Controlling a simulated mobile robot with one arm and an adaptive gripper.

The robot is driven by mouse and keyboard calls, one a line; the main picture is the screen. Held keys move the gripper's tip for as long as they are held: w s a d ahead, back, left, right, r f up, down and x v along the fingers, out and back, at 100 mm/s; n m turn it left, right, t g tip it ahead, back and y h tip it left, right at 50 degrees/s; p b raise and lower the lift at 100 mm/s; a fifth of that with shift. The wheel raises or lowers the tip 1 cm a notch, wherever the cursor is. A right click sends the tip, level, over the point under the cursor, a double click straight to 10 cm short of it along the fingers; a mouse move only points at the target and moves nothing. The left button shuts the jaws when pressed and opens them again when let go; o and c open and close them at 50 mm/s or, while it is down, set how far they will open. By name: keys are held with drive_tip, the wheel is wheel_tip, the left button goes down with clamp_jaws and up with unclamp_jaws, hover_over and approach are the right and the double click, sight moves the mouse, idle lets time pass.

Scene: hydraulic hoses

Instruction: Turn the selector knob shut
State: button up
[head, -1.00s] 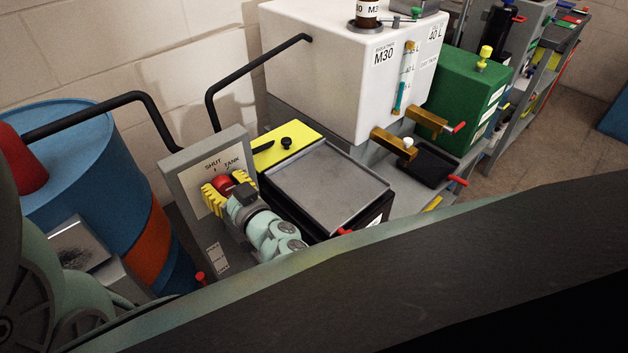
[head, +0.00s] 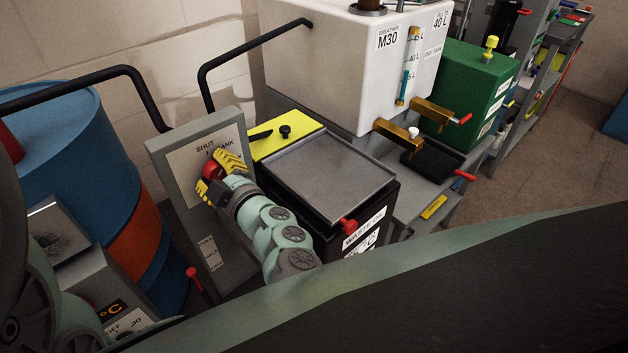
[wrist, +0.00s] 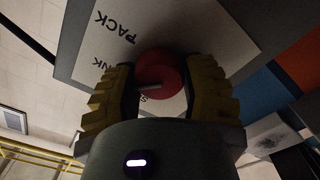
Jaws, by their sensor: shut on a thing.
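The red selector knob (head: 211,170) sits on a pale label plate on an upright grey panel (head: 163,166). The words SHUT and TANK show above the knob in the head view. In the wrist view my gripper (wrist: 160,92) hides the lower part of the plate, so the pointer's exact setting is unclear.
A black waste oil box with a grey tray top (head: 329,174) stands right of my arm. A blue drum (head: 70,160) with an orange band stands left of the panel. A white tank (head: 355,60) and black hoses (head: 125,72) are behind.

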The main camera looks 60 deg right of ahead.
drive_tip(key=n+b, duration=0.1)
drive_tip(key=n, duration=0.1)
drive_tip(key=n+b, duration=0.2)
drive_tip(key=n, duration=0.1)
drive_tip(key=shift+f+n, duration=0.3)
drive_tip(key=shift+n+b, duration=0.95)
drive_tip(key=shift+n, duration=0.65)
drive_tip(key=shift+r, duration=0.1)
drive_tip(key=o, duration=1.2)
drive_tip(key=v, duration=1.2)
drive_tip(key=shift+s+a+r, duration=0.1)
drive_tip(key=shift+r, duration=0.05)
